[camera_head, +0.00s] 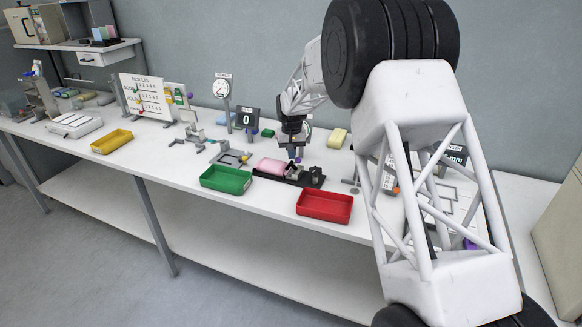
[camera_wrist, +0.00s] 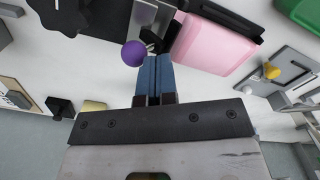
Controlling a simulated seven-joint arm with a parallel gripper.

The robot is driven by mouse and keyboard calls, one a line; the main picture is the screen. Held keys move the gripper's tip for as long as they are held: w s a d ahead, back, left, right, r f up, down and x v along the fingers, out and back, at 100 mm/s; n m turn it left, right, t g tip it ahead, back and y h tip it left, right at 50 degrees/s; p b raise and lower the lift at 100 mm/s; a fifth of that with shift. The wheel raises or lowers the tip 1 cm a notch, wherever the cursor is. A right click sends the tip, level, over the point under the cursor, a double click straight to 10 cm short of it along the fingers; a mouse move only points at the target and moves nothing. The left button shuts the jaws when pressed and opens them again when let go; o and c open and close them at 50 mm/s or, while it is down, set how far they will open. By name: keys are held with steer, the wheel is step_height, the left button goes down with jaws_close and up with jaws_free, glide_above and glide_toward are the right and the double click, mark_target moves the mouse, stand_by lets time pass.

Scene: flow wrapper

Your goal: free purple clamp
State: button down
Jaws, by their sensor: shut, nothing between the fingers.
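The purple ball knob (camera_wrist: 134,53) of the clamp shows in the wrist view, just left of my fingertips. A thin dark stem joins it to a dark fixture whose grey metal part (camera_wrist: 148,17) is beside it. My gripper (camera_wrist: 153,60) has its two blue fingers together with nothing between them. The fingertips are very near the knob; I cannot tell whether they touch it. A pink block (camera_wrist: 213,45) sits in the black holder on the right. In the head view my gripper (camera_head: 294,154) is over the fixture, right of the pink block (camera_head: 271,166).
A green tray (camera_head: 226,179) and a red tray (camera_head: 324,206) stand near the table's front edge. A grey fixture (camera_head: 232,158) is left of the pink block. A yellow block (camera_head: 337,138) lies behind. The white table is clear between the red tray and the fixture.

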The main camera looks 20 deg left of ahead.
steer(key=shift+d+f, duration=0.15)
steer(key=shift+d, duration=1)
steer(key=shift+a, duration=0.6)
stand_by(0.8)
steer(key=shift+r, duration=0.25)
step_height(320, 180, up, 7)
steer(key=shift+f, duration=0.15)
stand_by(1.0)
stand_by(0.5)
